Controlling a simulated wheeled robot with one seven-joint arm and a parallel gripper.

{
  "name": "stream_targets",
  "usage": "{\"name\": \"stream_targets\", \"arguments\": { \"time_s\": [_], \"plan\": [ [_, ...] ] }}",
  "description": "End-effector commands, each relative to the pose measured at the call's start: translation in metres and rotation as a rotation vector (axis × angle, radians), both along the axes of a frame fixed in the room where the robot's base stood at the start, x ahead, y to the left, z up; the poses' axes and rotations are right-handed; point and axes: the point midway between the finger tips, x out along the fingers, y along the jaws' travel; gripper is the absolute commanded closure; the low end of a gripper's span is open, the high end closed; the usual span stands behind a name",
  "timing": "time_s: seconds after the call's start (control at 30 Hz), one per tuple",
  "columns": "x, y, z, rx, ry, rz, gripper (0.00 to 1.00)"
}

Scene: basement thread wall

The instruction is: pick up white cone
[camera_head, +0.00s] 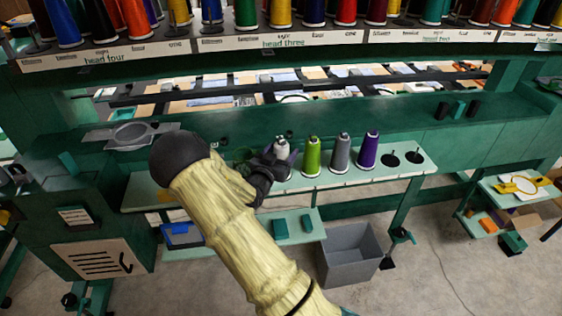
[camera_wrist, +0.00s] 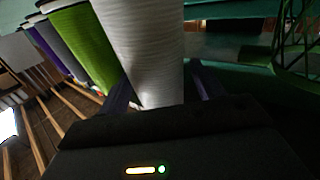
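The white cone (camera_head: 281,150) stands upright at the left end of a row of thread cones on the pale green shelf (camera_head: 385,170). My gripper (camera_head: 274,166) is at this cone in the head view and hides its lower part. In the wrist view the white cone (camera_wrist: 143,45) rises between the two dark fingers of my gripper (camera_wrist: 162,85). A narrow dark gap shows between the cone and the right finger. The left finger is close to the cone's left side; contact cannot be told. The gripper looks open around the cone.
Green (camera_head: 312,157), grey (camera_head: 340,153) and purple (camera_head: 367,150) cones stand just right of the white cone. Two bare dark pegs (camera_head: 415,156) are farther right. A grey bin (camera_head: 350,254) is on the floor below. Many coloured cones line the rack above.

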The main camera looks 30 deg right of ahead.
Motion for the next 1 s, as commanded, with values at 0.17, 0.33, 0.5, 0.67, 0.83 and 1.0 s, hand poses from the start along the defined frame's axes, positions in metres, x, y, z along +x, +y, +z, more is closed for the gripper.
{"name": "stream_targets", "arguments": {
  "time_s": [0.17,0.33,0.5,0.67,0.83,1.0],
  "plan": [
    [0.000,-0.001,0.000,0.000,0.000,-0.001,0.69],
    [0.000,-0.001,0.000,-0.001,-0.001,-0.001,0.83],
    [0.000,-0.001,0.001,0.000,-0.001,-0.002,0.83],
    [0.000,-0.001,0.011,0.000,-0.004,-0.002,0.83],
    [0.000,0.000,0.034,0.002,-0.006,-0.001,0.83],
    [0.000,0.000,0.064,0.001,-0.007,-0.001,0.83]
  ]
}}
